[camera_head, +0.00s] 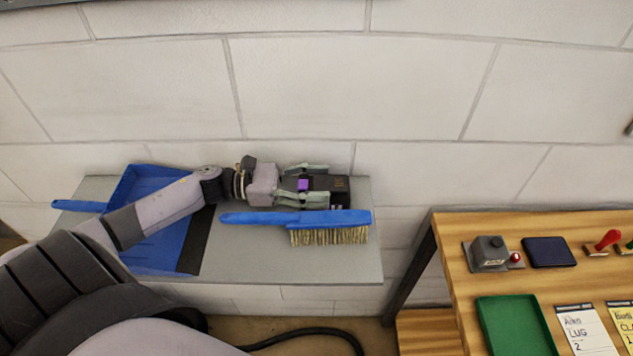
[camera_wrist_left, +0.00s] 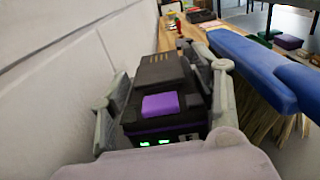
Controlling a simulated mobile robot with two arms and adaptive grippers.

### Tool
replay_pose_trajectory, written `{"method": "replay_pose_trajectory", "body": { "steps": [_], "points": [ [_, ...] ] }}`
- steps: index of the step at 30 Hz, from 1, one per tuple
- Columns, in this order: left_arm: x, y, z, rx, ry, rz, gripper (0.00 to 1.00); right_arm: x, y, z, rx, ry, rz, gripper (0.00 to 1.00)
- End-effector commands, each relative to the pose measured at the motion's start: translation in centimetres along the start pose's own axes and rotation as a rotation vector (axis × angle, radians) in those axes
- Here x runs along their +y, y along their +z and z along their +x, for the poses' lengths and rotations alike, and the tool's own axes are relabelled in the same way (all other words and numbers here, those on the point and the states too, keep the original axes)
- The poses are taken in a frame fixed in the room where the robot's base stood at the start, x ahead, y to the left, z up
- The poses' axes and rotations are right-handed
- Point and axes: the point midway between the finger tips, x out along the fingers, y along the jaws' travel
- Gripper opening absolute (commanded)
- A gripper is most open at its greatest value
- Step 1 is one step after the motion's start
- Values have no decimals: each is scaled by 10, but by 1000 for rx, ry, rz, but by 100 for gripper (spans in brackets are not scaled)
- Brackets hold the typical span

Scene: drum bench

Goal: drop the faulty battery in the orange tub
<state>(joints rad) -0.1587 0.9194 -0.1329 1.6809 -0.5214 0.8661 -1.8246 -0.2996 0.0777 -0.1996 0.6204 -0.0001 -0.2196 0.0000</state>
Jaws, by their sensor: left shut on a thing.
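A black battery (camera_head: 336,184) with a purple patch sits between the fingers of my left gripper (camera_head: 318,185), which is shut on it. In the left wrist view the battery (camera_wrist_left: 162,72) shows its purple patch on top and small green lights on its near end. One finger of the gripper (camera_wrist_left: 165,100) lies along each side of it. The battery is over the back right part of the grey shelf; I cannot tell whether it touches the shelf. No orange tub shows in either view. My right gripper is not in view.
A blue brush (camera_head: 295,218) lies just in front of my left gripper. A blue dustpan (camera_head: 150,190) is on the left of the grey shelf (camera_head: 300,264), under my left arm. A wooden bench (camera_head: 455,257) at right holds a green tray (camera_head: 515,325), cards and stamps. The wall stands close behind.

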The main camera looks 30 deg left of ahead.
Motion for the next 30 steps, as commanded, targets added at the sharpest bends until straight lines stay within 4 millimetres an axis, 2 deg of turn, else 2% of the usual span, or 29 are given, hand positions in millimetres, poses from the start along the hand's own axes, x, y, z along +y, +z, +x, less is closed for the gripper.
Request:
{"method": "replay_pose_trajectory", "body": {
  "steps": [1, 2, 9, 11, 22, 30],
  "points": [
    [0, -2, 0, -2, 0, 1, 13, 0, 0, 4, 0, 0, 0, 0],
    [0, -2, 0, 0, 0, 0, 59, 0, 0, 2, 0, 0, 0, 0],
    [0, -2, 0, 1, 0, -1, 75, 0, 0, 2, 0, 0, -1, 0],
    [0, -2, 0, 0, 0, -1, 78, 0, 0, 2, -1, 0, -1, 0],
    [0, 4, 0, 1, 0, -1, 78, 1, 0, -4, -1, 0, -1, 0],
    [0, -1, -45, 3, 3, -3, 78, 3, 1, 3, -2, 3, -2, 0]
  ]
}}
